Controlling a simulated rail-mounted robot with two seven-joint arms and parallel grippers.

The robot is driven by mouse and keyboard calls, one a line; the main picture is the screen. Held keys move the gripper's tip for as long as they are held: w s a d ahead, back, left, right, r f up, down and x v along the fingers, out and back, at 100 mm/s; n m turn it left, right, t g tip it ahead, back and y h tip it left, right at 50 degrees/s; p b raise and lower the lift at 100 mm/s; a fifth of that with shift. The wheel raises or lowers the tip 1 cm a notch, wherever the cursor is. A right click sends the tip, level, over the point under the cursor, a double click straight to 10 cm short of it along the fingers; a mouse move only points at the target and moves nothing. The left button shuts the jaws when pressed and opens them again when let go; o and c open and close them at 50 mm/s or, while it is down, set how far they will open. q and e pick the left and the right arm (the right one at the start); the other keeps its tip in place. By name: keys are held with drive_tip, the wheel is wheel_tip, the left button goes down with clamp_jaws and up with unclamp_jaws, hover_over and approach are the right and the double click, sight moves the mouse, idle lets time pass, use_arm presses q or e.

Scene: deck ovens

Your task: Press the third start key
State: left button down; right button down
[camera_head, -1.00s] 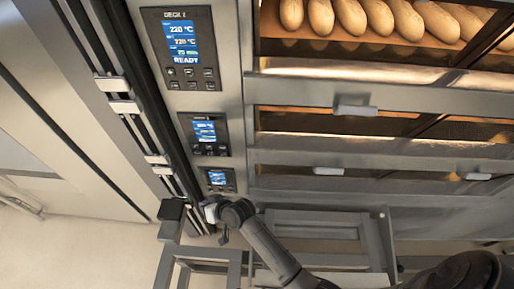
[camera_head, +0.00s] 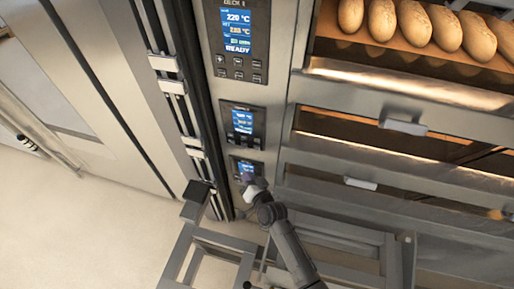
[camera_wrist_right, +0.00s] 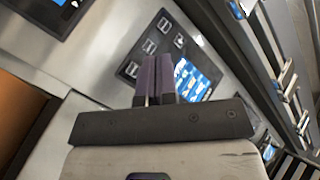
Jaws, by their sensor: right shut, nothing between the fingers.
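Three control panels run down the oven's left column in the head view. The third panel (camera_head: 246,167), the lowest, has a small lit blue screen; its lower keys are hidden by my right gripper (camera_head: 250,186). In the right wrist view the fingers of my right gripper (camera_wrist_right: 160,62) are shut and empty. They stand in front of a dark key panel (camera_wrist_right: 134,68) with several square keys and a blue screen (camera_wrist_right: 205,84). The fingers cover part of the panel. I cannot tell whether the tips touch a key. The left gripper is not in view.
The top panel (camera_head: 238,40) reads READY; the second panel (camera_head: 243,125) sits below it. Oven doors with handles (camera_head: 403,127) lie to the right, with bread loaves (camera_head: 413,25) in the top deck. A grey metal frame (camera_head: 215,238) stands below the oven.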

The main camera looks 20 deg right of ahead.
sight(257, 147)
drive_tip(key=shift+w+d, duration=0.1)
drive_tip(key=w+d+b, duration=0.4)
drive_tip(key=w+d, duration=0.1)
drive_tip(key=w, duration=0.1)
drive_tip(key=shift+w+d+b, duration=0.2)
drive_tip(key=shift+w+b, duration=0.15)
drive_tip(key=shift+b, duration=0.05)
idle(0.6)
idle(0.7)
idle(0.7)
drive_tip(key=shift+w+d, duration=0.15)
drive_tip(key=shift+w, duration=0.05)
drive_tip(key=shift+w+d, duration=0.1)
idle(0.4)
